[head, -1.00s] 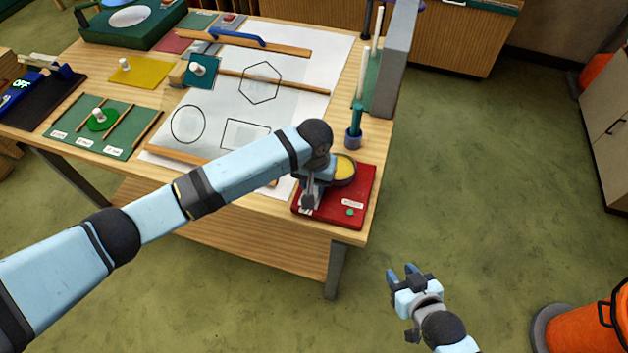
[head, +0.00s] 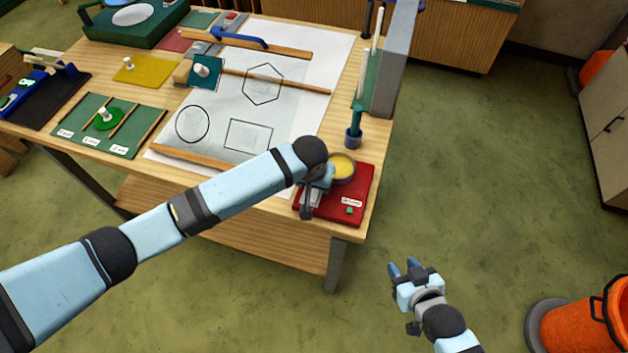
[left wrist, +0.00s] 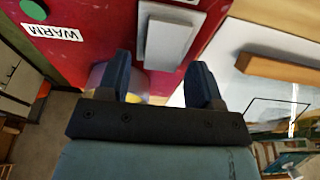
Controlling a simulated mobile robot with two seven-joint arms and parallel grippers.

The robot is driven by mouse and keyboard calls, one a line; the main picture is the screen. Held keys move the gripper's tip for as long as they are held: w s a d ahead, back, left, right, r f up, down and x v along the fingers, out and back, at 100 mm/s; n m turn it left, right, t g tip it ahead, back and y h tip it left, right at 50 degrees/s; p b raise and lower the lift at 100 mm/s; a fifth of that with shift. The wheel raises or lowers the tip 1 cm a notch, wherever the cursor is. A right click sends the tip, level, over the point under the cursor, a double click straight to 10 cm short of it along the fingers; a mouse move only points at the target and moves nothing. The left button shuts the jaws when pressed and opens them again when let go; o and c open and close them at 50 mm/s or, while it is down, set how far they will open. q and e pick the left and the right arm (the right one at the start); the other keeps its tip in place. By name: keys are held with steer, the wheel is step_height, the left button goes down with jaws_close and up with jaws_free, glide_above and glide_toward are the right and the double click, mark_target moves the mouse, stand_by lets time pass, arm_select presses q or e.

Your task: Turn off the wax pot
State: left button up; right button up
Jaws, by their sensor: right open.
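The wax pot (head: 342,168), a round pot with yellow wax, stands on a red base (head: 330,212) at the table's front right corner. The base has a small green light or button (head: 349,210) and a white label. In the left wrist view, the red base (left wrist: 100,40) shows a "WARM" label (left wrist: 54,31), a green round spot (left wrist: 33,8) and a pale raised block (left wrist: 170,38), perhaps the switch. My left gripper (left wrist: 162,82) is open, its fingers apart near that block; contact is unclear. My right gripper (head: 404,270) is open and empty, off the table.
A green upright holder (head: 353,138) and a grey block (head: 394,60) stand behind the pot. A paper pattern sheet (head: 210,125) with wooden strips covers the table's middle. An orange bucket (head: 575,330) stands on the floor at right. The floor around my right gripper is clear.

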arm_select(q)
steer(key=d+b+v, duration=0.1)
steer(key=v, duration=1.2)
steer(key=shift+a+r, duration=0.4)
steer(key=shift+a, duration=0.1)
steer(key=shift+s, duration=0.1)
steer(key=s+f+t+h, duration=0.1)
steer(key=f, duration=0.2)
steer(key=s+a+f+t+h, duration=0.1)
steer(key=s+f+h, duration=0.1)
steer(key=f, duration=0.2)
steer(key=s+a+f+t+h, duration=0.1)
steer(key=f+h, duration=0.1)
steer(key=f, duration=0.1)
steer(key=shift+s+f+n, duration=0.25)
steer(key=shift+s+n, duration=0.05)
steer(key=shift+n, duration=0.1)
steer(key=s+a+f+t+y, duration=0.1)
steer(key=s+a+f+t, duration=0.2)
steer(key=s+a, duration=0.3)
steer(key=s+a+f+t+y, duration=0.1)
steer(key=s+a+f, duration=0.4)
steer(key=a, duration=0.6)
steer(key=shift+s+a+t+y, duration=0.25)
steer(key=shift+s+t+y, duration=0.15)
steer(key=shift+s+t, duration=0.6)
steer(key=shift+s+f, duration=0.1)
